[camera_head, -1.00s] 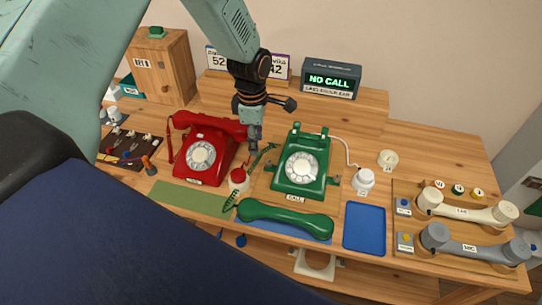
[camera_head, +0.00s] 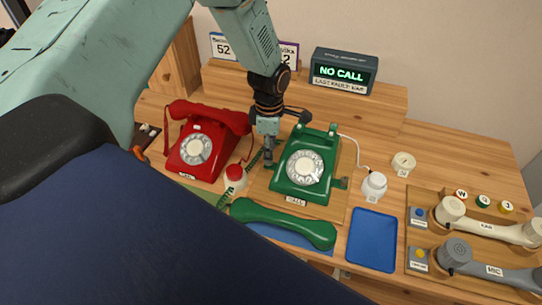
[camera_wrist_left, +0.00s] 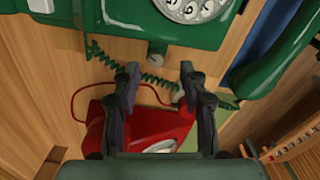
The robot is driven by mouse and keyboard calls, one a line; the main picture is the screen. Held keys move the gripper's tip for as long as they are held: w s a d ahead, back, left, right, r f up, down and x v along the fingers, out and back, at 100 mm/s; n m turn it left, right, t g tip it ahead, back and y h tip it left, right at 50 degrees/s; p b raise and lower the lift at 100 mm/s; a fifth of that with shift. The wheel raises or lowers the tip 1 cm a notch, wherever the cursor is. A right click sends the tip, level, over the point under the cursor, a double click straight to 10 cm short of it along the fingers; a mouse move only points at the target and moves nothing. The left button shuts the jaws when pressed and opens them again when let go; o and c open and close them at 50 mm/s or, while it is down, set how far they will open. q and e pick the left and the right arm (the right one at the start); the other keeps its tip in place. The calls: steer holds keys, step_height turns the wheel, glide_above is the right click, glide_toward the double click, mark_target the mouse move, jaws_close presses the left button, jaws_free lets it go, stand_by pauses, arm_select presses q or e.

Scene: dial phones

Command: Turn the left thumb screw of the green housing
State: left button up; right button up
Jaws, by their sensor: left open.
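The green housing (camera_head: 300,187) of the dial phone stands on a wooden board at the table's middle; it also shows at the top of the left wrist view (camera_wrist_left: 150,25). A small round knob, the left thumb screw (camera_wrist_left: 156,58), sticks out from its side in the left wrist view, just beyond and between my fingertips. My left gripper (camera_head: 268,158) points down beside the housing's left side and hides that screw in the head view. Its two fingers (camera_wrist_left: 160,78) are apart, with nothing held. My right gripper is not in view.
The red phone (camera_head: 200,145) stands close to the left of my gripper, with a red-topped jar (camera_head: 235,178) in front. A coiled green cord (camera_wrist_left: 150,80) runs near the fingers. The green handset (camera_head: 283,224) lies in front; a blue tray (camera_head: 372,240) is to its right.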

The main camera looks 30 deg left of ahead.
arm_select(q)
steer(key=f, duration=0.1)
steer(key=a+f, duration=0.1)
steer(key=f, duration=0.2)
steer(key=shift+w+a+f, duration=0.15)
steer(key=shift+w+f, duration=0.05)
steer(key=shift+w, duration=0.05)
steer(key=shift+s+d+r, duration=0.2)
steer(key=shift+d+r, duration=0.1)
steer(key=shift+d, duration=0.2)
steer(key=shift+c, duration=0.6)
steer(key=shift+w+a+f, duration=0.15)
steer(key=shift+a+f, duration=0.1)
steer(key=shift+a, duration=0.15)
steer(key=c, duration=0.4)
steer(key=shift+d+r, duration=0.2)
steer(key=shift+d, duration=0.05)
jaws_close()
